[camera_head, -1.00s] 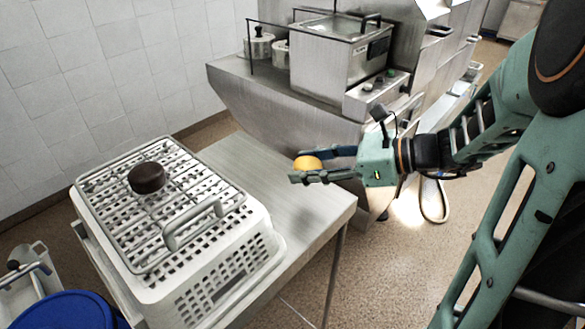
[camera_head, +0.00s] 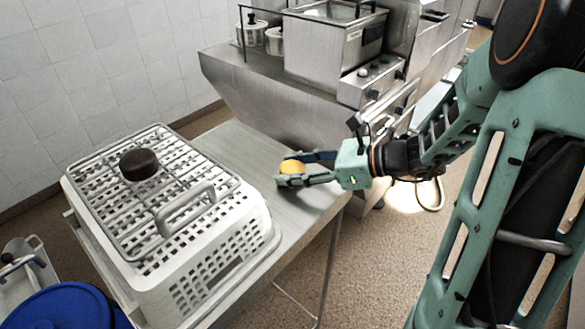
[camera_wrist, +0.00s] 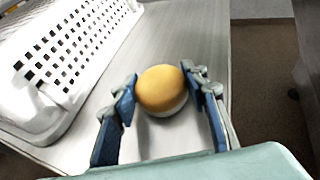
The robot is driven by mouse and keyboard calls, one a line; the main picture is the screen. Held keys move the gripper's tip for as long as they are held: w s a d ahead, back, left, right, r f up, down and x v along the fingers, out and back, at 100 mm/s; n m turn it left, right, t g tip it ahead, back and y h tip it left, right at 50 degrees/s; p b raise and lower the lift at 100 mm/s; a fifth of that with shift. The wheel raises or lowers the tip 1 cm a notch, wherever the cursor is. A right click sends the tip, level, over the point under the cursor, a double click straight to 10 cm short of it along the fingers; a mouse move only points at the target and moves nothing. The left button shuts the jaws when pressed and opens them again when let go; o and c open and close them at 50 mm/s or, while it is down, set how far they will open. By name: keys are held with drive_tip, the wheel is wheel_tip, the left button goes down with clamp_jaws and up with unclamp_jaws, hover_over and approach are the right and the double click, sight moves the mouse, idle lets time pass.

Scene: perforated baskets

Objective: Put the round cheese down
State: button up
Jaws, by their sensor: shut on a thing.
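The round cheese (camera_head: 291,168) is a yellow-orange ball with a paler underside. My gripper (camera_head: 298,169) is shut on it over the right part of the steel table (camera_head: 236,150). In the wrist view the cheese (camera_wrist: 161,90) sits between my two blue-padded fingers (camera_wrist: 160,92). The table top shows close below it, with a shadow beside the fingers. I cannot tell whether the cheese touches the table.
An upturned white perforated basket (camera_head: 215,262) stands left of my gripper, with a wire rack (camera_head: 105,198) and a dark round object (camera_head: 139,164) on top. A steel counter with a fryer (camera_head: 330,60) stands behind. A blue lid (camera_head: 60,310) is at lower left. The table's right edge is near.

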drive_tip(key=o, duration=1.2)
drive_tip(key=shift+d+r, duration=0.15)
drive_tip(key=shift+r, duration=0.1)
drive_tip(key=v, duration=1.1)
drive_tip(key=shift+s+d+r+p, duration=0.1)
drive_tip(key=shift+s+d+p, duration=0.15)
drive_tip(key=shift+p, duration=0.1)
